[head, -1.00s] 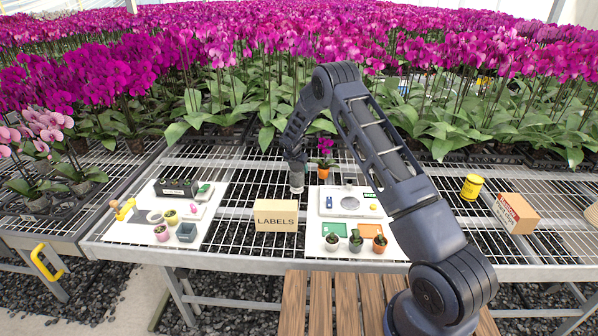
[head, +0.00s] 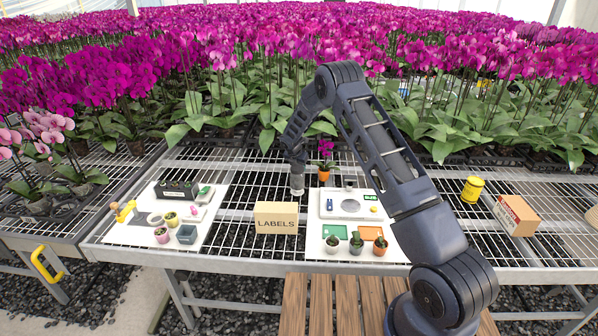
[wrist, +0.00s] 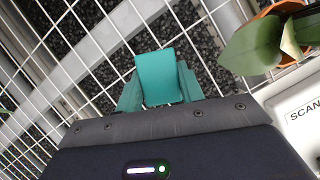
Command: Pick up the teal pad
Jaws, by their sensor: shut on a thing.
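The teal pad (wrist: 158,75) shows in the wrist view as a flat teal piece between the two teal fingers of my gripper (wrist: 160,88). My gripper is shut on it, above the wire mesh of the bench. In the head view my gripper (head: 297,186) hangs over the bench mesh behind the cardboard LABELS box (head: 276,218). The pad cannot be made out there.
A potted orchid (head: 324,174) stands close to the right of my gripper. A scale (head: 350,205) and several small potted plants sit on the white mat to the right. Mesh between the mats is mostly bare.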

